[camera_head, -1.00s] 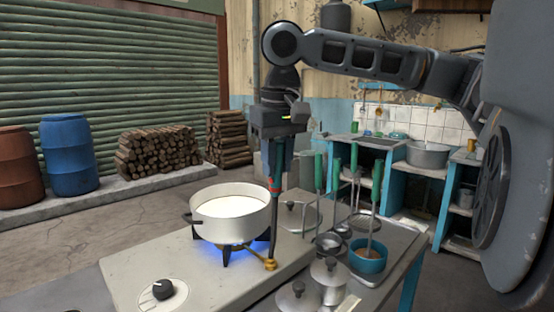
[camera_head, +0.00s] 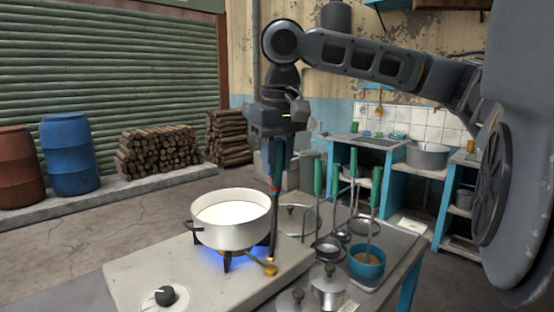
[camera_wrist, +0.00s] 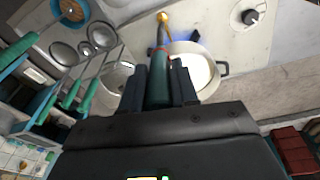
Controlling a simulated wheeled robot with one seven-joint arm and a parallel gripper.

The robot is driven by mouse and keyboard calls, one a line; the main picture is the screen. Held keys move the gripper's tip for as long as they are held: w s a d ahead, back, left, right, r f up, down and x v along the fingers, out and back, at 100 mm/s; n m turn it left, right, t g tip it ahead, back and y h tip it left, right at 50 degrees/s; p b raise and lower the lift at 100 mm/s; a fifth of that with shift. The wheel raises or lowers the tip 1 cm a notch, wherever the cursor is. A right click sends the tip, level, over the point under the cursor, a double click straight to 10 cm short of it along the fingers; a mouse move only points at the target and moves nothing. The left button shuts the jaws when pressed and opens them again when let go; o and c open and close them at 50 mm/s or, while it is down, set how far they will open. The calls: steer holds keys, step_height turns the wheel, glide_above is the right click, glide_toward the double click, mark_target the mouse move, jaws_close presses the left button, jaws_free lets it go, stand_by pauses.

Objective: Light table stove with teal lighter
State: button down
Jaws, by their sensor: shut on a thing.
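The table stove (camera_head: 195,275) is a pale flat unit with a dark knob (camera_head: 165,296) at its front left. Blue flame (camera_head: 212,258) shows at the burner under a white pot (camera_head: 232,232) of white liquid. My gripper (camera_head: 276,160) is shut on the teal lighter (camera_head: 274,178), which hangs upright with its dark stem pointing down. The stem's lower end is beside the brass fitting (camera_head: 270,268) at the burner's right; I cannot tell if they touch. The lighter also shows between the fingers in the wrist view (camera_wrist: 160,85).
A sink counter (camera_head: 375,143) stands behind. Barrels (camera_head: 68,155) and stacked logs (camera_head: 158,152) are at the far left.

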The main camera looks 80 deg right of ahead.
mark_target(277, 138)
steer(key=shift+r+p, duration=2.3)
steer(key=shift+r, duration=0.55)
steer(key=shift+f, duration=0.1)
